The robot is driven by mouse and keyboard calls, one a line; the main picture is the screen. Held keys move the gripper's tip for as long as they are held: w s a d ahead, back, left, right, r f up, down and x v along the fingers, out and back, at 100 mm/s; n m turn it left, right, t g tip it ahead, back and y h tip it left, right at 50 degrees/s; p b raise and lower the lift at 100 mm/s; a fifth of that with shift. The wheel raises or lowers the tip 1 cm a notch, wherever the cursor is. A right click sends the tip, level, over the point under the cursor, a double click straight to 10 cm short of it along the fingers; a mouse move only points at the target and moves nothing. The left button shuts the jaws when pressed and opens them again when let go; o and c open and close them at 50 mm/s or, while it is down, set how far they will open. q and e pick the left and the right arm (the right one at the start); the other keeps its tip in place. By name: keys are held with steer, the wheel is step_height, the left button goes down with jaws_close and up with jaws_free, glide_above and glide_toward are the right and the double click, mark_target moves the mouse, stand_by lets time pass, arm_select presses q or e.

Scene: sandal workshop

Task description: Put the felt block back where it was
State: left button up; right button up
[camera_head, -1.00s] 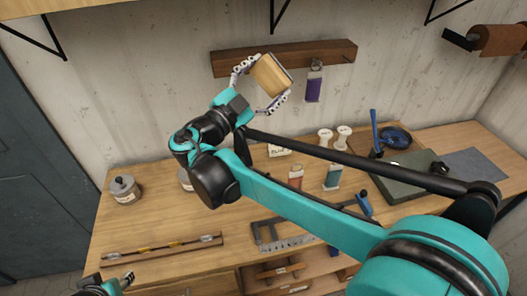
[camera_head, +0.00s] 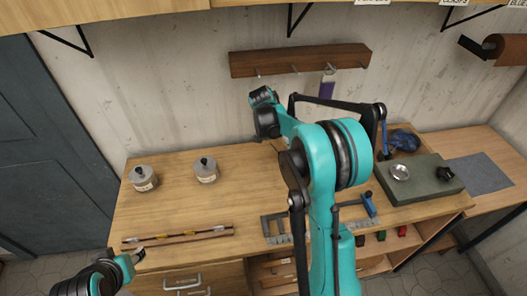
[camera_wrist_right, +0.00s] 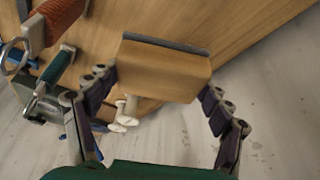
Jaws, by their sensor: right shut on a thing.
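The felt block (camera_wrist_right: 165,70), a tan wooden block with a grey felt strip along one long edge, is in the right wrist view. My right gripper (camera_wrist_right: 158,98) is shut on it, with jointed fingers at both sides. The block shows against the bench top, and I cannot tell its height above it. In the head view the right gripper and block are hidden behind my right arm. My left gripper (camera_head: 133,262) is at the lower left of the head view, near the bench's front edge; its finger gap is unclear.
Two lidded pots (camera_head: 205,170) stand on the bench's left half, and a wooden strip (camera_head: 178,239) lies near its front. A dark green slab (camera_head: 425,177) is at right. A peg rail (camera_head: 300,60) is on the wall.

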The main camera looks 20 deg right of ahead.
steer(key=b, duration=0.2)
glide_above(266, 154)
steer(key=a, duration=0.1)
step_height(266, 154, down, 6)
steer(key=shift+a+r, duration=0.1)
steer(key=shift+r, duration=0.05)
steer(key=shift+f+b, duration=0.35)
steer(key=shift+f, duration=1.65)
steer(key=shift+f, duration=0.1)
steer(key=o, duration=1)
